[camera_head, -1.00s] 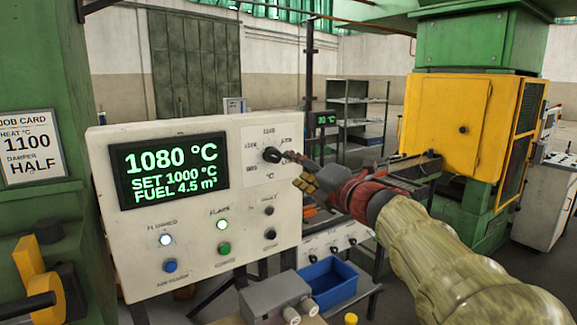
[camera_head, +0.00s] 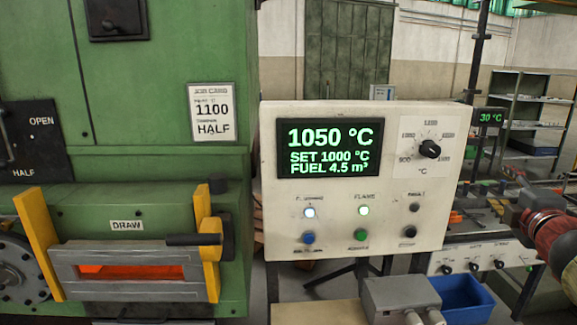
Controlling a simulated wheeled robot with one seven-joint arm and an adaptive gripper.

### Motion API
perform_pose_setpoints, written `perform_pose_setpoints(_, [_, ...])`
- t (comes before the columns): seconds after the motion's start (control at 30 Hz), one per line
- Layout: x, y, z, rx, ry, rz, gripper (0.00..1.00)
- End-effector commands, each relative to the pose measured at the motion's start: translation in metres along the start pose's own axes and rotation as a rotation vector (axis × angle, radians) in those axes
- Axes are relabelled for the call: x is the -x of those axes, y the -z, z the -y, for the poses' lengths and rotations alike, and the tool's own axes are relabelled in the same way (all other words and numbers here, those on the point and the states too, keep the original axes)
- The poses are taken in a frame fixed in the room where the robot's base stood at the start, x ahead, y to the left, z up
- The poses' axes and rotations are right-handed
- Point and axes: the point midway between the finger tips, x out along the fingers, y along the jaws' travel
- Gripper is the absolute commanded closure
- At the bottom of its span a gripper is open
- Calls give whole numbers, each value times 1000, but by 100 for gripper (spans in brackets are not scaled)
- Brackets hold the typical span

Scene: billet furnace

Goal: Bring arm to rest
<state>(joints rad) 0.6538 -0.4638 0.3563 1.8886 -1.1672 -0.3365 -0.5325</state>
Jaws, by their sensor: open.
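Only the end of my arm shows, at the right edge of the head view, with a red joint partly cut off by the frame. My gripper (camera_head: 512,209) is at its dark tip, open, small and hard to separate from the cluttered bench behind it. It is right of the control panel (camera_head: 285,228), apart from the panel's black dial knob (camera_head: 430,149). The panel screen (camera_head: 330,148) reads 1050 °C, SET 1000 °C, FUEL 4.5 m³. White and green lamps are lit below it.
The green furnace (camera_head: 150,60) fills the left, with a glowing DRAW slot (camera_head: 130,272) and a yellow-sided handle (camera_head: 209,245). A job card (camera_head: 212,112) reads 1100, HALF. A blue bin (camera_head: 462,298) and grey box (camera_head: 395,292) stand below the panel. A shelf rack (camera_head: 535,110) is behind.

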Motion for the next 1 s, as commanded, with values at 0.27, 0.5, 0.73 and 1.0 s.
perform_pose_setpoints(0.27, [76,-41,130,-728,265,460,49])
perform_pose_setpoints(0.5, [174,41,236,-1167,574,677,49])
perform_pose_setpoints(0.73, [274,149,293,-1356,909,709,49])
perform_pose_setpoints(1.0, [310,208,283,-1317,1008,515,49])
